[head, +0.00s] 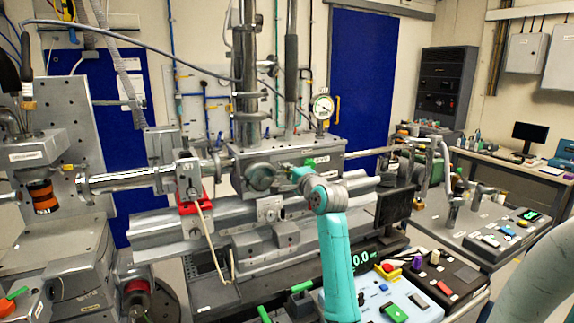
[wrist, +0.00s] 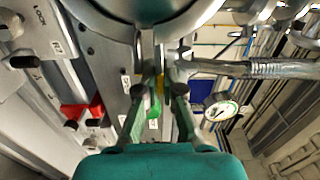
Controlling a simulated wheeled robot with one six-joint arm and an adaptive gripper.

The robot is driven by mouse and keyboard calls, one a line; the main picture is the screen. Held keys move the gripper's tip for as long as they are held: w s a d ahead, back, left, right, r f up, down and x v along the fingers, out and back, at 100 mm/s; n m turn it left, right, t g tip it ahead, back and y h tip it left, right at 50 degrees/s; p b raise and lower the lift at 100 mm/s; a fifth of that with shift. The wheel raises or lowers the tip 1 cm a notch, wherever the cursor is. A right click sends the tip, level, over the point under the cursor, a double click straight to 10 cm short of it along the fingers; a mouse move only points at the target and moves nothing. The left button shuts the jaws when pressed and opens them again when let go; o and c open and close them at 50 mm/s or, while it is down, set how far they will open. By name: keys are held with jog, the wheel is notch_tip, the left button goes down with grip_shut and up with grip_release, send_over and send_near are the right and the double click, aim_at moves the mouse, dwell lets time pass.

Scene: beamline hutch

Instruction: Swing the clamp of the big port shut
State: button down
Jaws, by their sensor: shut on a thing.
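The big port (head: 262,177) is a round grey metal flange on the front of the steel chamber (head: 330,150). Its curved rim (wrist: 150,8) fills the top of the wrist view. My gripper (head: 291,172) is at the right side of the port. In the wrist view its green fingers (wrist: 158,88) are closed on a narrow grey piece, seemingly the clamp (wrist: 147,50), which runs up to the port rim. The clamp's far end and hinge are hidden, and I cannot tell its swing angle. My arm and fingers cover much of it in the head view.
A dial gauge (head: 323,107) stands above the chamber's right end. A horizontal metal tube (wrist: 240,69) lies to the right of my fingers in the wrist view. A red bracket (head: 194,200) sits left of the port. A monitor (head: 394,207) stands to the right.

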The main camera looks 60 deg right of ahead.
jog(key=shift+f, duration=0.35)
jog(key=shift+f+m, duration=0.1)
jog(key=shift+m, duration=0.2)
jog(key=c, duration=1.3)
grip_release()
jog(key=v, duration=1.2)
